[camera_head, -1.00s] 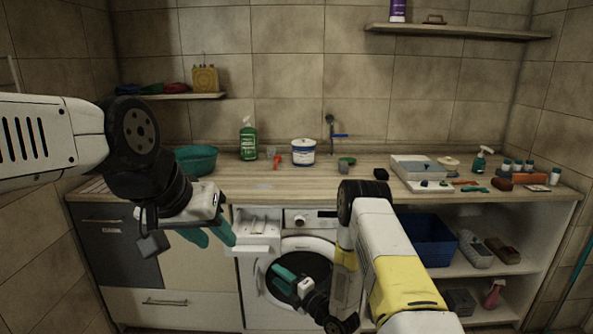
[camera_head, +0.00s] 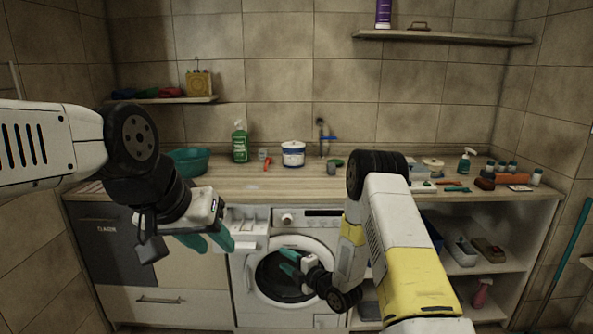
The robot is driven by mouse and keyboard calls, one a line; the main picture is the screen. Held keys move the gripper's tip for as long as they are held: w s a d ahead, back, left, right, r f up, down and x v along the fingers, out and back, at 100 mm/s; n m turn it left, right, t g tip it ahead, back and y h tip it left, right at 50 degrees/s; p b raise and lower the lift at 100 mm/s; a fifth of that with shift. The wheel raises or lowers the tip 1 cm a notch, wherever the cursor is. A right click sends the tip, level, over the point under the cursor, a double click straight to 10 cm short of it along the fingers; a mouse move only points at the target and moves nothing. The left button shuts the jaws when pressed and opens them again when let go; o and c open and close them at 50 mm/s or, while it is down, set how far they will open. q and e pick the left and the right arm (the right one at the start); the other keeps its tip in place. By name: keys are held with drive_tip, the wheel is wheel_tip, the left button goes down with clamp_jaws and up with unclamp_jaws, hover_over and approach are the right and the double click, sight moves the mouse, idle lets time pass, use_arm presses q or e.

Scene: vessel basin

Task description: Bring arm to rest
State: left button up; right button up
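My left arm comes in from the left. Its gripper (camera_head: 208,242) has teal fingers that stand apart with nothing between them, in front of the cabinet and the washing machine's left edge. My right arm, white and yellow, bends down at the right of the middle. Its gripper (camera_head: 286,264) points left in front of the washing machine's round door, its teal fingers apart and empty. I cannot tell whether it touches the door. My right arm hides part of the counter and shelves.
The wooden counter (camera_head: 270,189) holds a teal basin (camera_head: 190,161), a green bottle (camera_head: 240,143), a white tub (camera_head: 293,154) and small items at the right. The washing machine (camera_head: 249,308) stands below. Open shelves (camera_head: 510,262) hold shoes or brushes. A teal pole (camera_head: 570,252) leans at the right.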

drive_tip(key=w+d+r+m+h, duration=0.3)
drive_tip(key=d+r+m, duration=0.25)
drive_tip(key=r, duration=0.55)
drive_tip(key=s+d+r+m+g+h, duration=0.1)
drive_tip(key=s+d+r+m+h, duration=0.4)
drive_tip(key=d+r, duration=0.45)
drive_tip(key=s+d+r+m+g, duration=0.3)
drive_tip(key=s+r+m, duration=0.55)
drive_tip(key=s, duration=0.65)
drive_tip(key=s+r+m+g, duration=0.2)
drive_tip(key=s+m, duration=0.3)
drive_tip(key=s, duration=1.2)
drive_tip(key=shift+a, duration=0.3)
drive_tip(key=shift+w+r, duration=0.1)
